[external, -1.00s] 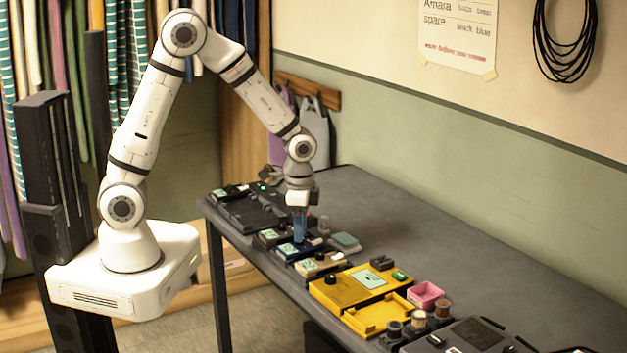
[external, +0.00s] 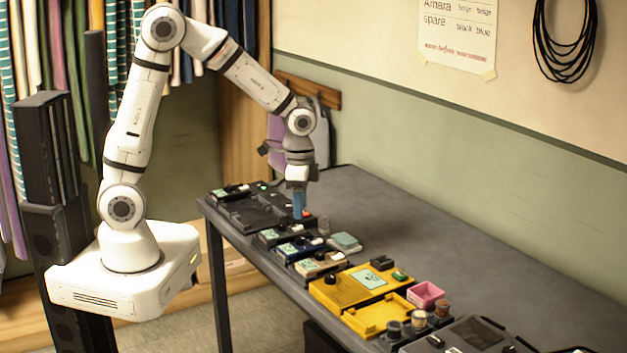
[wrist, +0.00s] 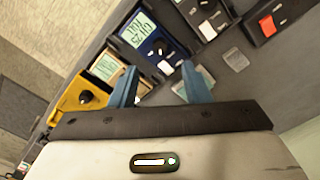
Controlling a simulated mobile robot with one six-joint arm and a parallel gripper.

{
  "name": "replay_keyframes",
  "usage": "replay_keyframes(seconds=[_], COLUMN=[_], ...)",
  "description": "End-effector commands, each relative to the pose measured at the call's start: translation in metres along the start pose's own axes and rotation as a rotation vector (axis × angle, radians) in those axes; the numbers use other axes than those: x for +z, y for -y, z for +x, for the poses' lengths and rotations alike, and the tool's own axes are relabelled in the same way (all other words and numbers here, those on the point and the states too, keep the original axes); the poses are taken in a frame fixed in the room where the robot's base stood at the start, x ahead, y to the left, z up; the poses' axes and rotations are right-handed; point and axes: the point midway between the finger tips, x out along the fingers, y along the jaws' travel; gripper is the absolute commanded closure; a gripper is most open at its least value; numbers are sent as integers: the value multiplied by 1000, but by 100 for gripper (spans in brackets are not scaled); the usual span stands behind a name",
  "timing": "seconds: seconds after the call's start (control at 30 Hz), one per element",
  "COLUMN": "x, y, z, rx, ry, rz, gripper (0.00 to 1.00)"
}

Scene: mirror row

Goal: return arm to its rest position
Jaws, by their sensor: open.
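My gripper (external: 299,203) hangs from the white arm above the far part of the grey table, over the row of small devices. In the wrist view my gripper (wrist: 160,88) shows two blue fingers spread apart with nothing between them. Beyond the fingers are a blue device (wrist: 143,38) with a greenish display and a black knob, and a tan device (wrist: 105,66). The arm is bent, with its elbow raised high near the hanging fabrics. Whether the fingertips touch anything below cannot be told from the external view.
A yellow case (external: 341,290) with an open yellow tray (external: 378,316) sits nearer along the table (external: 440,240). A pink box (external: 426,294) and several small round pots stand beside them. A pale green item (external: 345,242) lies behind the row. The table's wall side is mostly clear.

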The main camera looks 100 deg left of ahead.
Motion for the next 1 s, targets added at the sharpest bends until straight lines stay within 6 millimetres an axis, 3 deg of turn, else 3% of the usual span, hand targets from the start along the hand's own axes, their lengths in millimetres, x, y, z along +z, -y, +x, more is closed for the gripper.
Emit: replay_keyframes(seconds=[0.13,0.27,0.4,0.6,0.8,1.0], x=[6,25,57,108,139,146], y=[-22,-63,-108,-154,-174,-178], z=[-17,-46,-73,-94,-99,-99], rx=[-8,-18,-19,-6,10,14], ry=[-24,-67,-122,-190,-227,-233], rz=[12,31,51,74,84,84], gripper=[57,57,57,57,57,57])
